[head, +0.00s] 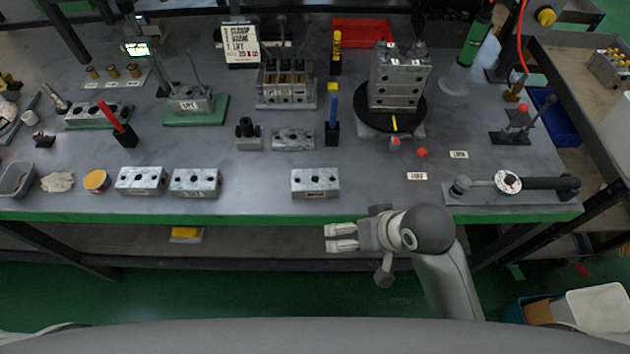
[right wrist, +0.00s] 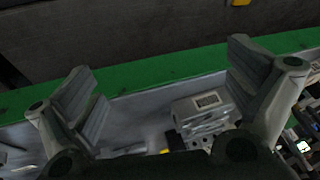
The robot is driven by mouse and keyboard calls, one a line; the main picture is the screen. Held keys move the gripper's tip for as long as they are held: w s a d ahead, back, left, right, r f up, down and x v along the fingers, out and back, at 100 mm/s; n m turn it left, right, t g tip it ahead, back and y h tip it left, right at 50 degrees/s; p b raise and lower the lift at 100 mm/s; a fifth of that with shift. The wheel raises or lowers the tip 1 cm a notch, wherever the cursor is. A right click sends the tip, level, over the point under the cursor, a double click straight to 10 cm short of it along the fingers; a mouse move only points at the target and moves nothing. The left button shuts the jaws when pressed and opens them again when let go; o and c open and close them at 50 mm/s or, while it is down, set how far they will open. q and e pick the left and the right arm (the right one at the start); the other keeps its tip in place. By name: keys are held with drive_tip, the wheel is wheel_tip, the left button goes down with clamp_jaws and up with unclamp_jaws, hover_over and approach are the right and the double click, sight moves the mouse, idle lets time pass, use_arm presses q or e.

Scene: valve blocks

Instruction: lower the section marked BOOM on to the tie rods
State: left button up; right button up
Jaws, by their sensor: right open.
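Three grey valve sections with dark bores stand along the table's front: a left one (head: 140,181), a middle one (head: 195,183) and one nearer centre (head: 315,183). Each seems to bear a small front label, too small to read in the head view, so I cannot tell which is BOOM. Thin tie rods (head: 197,68) rise from a section labelled LIFT (head: 190,101) on a green plate. My right gripper (head: 328,238) is open and empty, in front of the table edge. Its wrist view shows a labelled section (right wrist: 203,116) beyond the spread fingers, not held. My left gripper is out of view.
A sign (head: 240,44) stands at the back. A block stack (head: 400,80) sits on a black turntable. Upright posts with a red (head: 113,118) and a blue (head: 332,108) top stand behind the front sections. A torque wrench-like tool (head: 515,186) lies at the right.

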drive_tip(key=w+a+r+n+g, duration=0.1)
drive_tip(key=w+a+r, duration=0.2)
drive_tip(key=a, duration=0.3)
drive_tip(key=w+a+r+g, duration=0.1)
drive_tip(key=w+a+r, duration=0.2)
drive_tip(key=a, duration=0.2)
drive_tip(key=m+h, duration=0.2)
drive_tip(key=h, duration=0.1)
approach(315, 180)
drive_tip(key=shift+a, duration=0.45)
drive_tip(key=shift+w+d, duration=0.2)
drive_tip(key=shift+d, duration=0.05)
drive_tip(key=shift+w+d+f+h, duration=0.1)
drive_tip(key=shift+f+h, duration=0.1)
drive_tip(key=shift+h, duration=0.1)
drive_tip(key=f, duration=0.3)
drive_tip(key=shift+w+f, duration=0.3)
drive_tip(key=shift+f, duration=0.1)
drive_tip(key=shift+w+f+p, duration=0.15)
drive_tip(key=shift+f+p, duration=0.05)
drive_tip(key=shift+f, duration=1.35)
drive_tip(key=shift+w+f+p, duration=0.15)
drive_tip(key=shift+f+p, duration=0.05)
drive_tip(key=shift+f, duration=1.35)
